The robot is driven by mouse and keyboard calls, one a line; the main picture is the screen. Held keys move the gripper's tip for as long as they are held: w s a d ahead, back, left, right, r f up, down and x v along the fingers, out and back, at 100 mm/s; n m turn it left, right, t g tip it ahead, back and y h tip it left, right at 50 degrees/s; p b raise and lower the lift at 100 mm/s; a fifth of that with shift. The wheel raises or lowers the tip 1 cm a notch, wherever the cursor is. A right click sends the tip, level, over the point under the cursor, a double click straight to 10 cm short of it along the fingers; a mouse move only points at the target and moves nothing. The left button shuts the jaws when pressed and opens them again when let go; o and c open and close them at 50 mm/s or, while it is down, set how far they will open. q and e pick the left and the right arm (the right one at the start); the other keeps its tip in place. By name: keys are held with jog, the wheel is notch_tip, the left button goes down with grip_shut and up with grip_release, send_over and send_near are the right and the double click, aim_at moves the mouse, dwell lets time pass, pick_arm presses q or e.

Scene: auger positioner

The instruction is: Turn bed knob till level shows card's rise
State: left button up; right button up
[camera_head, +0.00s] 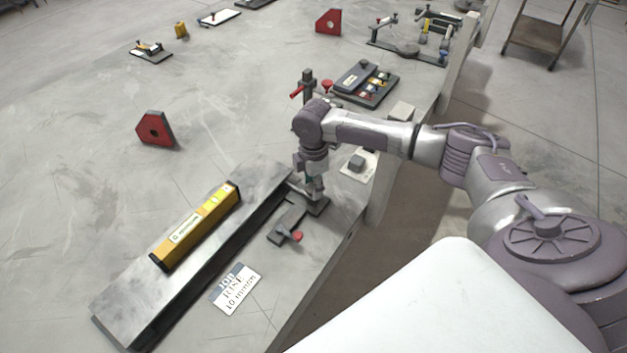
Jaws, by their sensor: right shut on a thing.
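A yellow spirit level (190,232) lies along the top of a long grey metal bed (125,300) in the head view. Its vial is too small to read. A white card (236,289) with a grey heading lies to the right of the bed's near end; its print seems to read a rise of 10 mm/m. My right gripper (316,191) points down beside the bed's far end, above a small dark base (317,205). It is shut on what seems to be the bed knob, which its fingers mostly hide. My left gripper is out of view.
A dark clamp with a red knob (296,236) sits just nearer than my right gripper. A dark post with a red handle (307,82) and a tray of small parts (365,82) stand beyond. A red block (155,130) stands left, with bare tabletop around it.

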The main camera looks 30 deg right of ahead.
jog(key=n+p, duration=0.1)
jog(key=n, duration=0.1)
jog(key=shift+r+n, duration=0.1)
jog(key=shift+n, duration=0.3)
jog(key=n+p, duration=0.1)
jog(key=n, duration=0.2)
jog(key=shift+n+p, duration=0.3)
jog(key=shift+p, duration=0.05)
jog(key=n, duration=0.3)
jog(key=shift+n, duration=0.3)
jog(key=shift+n+p, duration=0.35)
jog(key=shift+n, duration=1.55)
jog(key=o, duration=1.1)
jog(key=shift+o, duration=0.2)
